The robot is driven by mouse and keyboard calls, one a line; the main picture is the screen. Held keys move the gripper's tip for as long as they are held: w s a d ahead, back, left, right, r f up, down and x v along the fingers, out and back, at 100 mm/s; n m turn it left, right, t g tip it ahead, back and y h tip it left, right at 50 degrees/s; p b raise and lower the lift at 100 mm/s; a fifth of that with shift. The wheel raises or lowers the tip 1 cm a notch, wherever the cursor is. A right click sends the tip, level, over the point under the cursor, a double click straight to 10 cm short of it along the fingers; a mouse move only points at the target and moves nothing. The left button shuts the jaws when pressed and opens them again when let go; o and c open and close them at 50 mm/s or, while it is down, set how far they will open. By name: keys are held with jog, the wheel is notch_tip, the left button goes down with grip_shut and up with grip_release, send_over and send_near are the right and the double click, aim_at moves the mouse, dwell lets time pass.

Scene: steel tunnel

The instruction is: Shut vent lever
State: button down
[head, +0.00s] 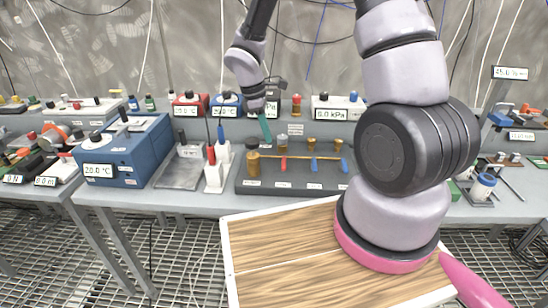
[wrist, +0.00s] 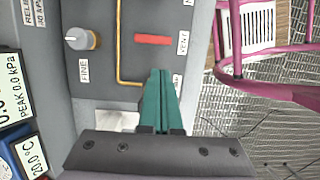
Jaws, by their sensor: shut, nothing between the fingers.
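The vent lever is a short red bar (wrist: 153,39) beside a printed VENT label in the wrist view. In the head view it is the red handle (head: 283,164) on the dark grey valve panel, crosswise to the brass pipe. My gripper (head: 267,140) hangs over the back left of that panel, with its teal fingers pointing down. In the wrist view my gripper (wrist: 160,75) has its fingers together and empty, with their tips appearing just below the red bar in the picture. I see no contact with the lever.
Two blue levers (head: 314,164) sit to the right of the red one. A silver-topped FINE knob (wrist: 82,38) and a brass pipe (wrist: 118,45) are near the lever. A blue box (head: 125,150) and red-and-white bottles (head: 213,172) stand to the left.

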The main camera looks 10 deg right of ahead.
aim_at(284, 167)
jog(key=x, duration=1)
jog(key=shift+d, duration=0.1)
